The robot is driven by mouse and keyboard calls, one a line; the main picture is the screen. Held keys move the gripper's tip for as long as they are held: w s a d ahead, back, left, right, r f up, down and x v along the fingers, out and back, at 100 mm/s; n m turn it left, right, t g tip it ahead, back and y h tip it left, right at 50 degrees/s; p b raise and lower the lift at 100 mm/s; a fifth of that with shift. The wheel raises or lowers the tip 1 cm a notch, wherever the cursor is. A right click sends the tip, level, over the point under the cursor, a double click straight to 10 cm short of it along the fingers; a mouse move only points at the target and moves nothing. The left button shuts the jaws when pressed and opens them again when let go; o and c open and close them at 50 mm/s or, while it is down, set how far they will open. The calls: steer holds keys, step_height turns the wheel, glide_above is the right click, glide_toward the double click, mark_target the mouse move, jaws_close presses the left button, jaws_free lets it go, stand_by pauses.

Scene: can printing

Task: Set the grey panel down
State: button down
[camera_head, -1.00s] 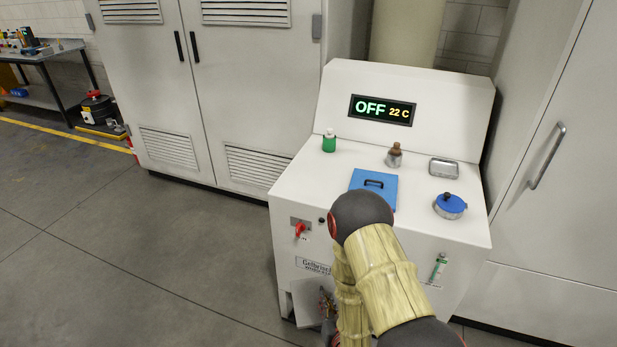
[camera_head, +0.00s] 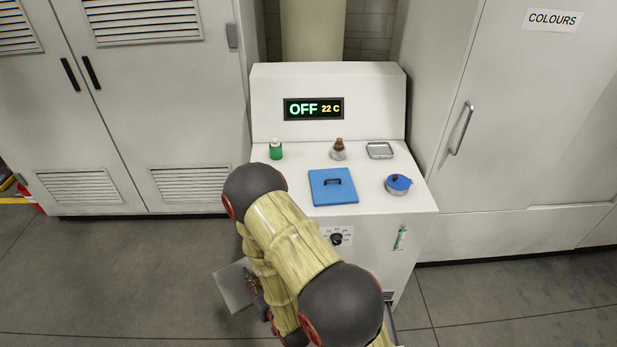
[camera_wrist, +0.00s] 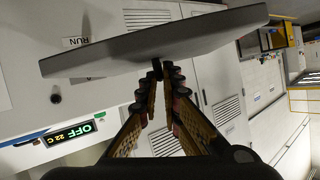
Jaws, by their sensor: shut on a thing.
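The grey panel (camera_head: 233,286) is a flat plate. In the head view it shows low, left of the white machine's front, tilted over the floor. In the wrist view the panel (camera_wrist: 155,44) lies across the top of the picture, seen nearly edge-on. My gripper (camera_wrist: 162,72) is shut on a small dark handle at the middle of the panel. In the head view my arm hides most of the gripper and part of the panel. The panel appears held up in the air; its gap to the floor is unclear.
Tall cabinets (camera_head: 150,100) stand behind. Open floor (camera_head: 110,275) lies left.

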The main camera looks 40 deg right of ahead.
step_height(320, 180, up, 3)
steer(key=shift+w+f+p, duration=0.1)
steer(key=shift+f+p, duration=0.1)
steer(key=shift+p, duration=0.45)
steer(key=shift+f, duration=0.1)
steer(key=shift+d, duration=0.1)
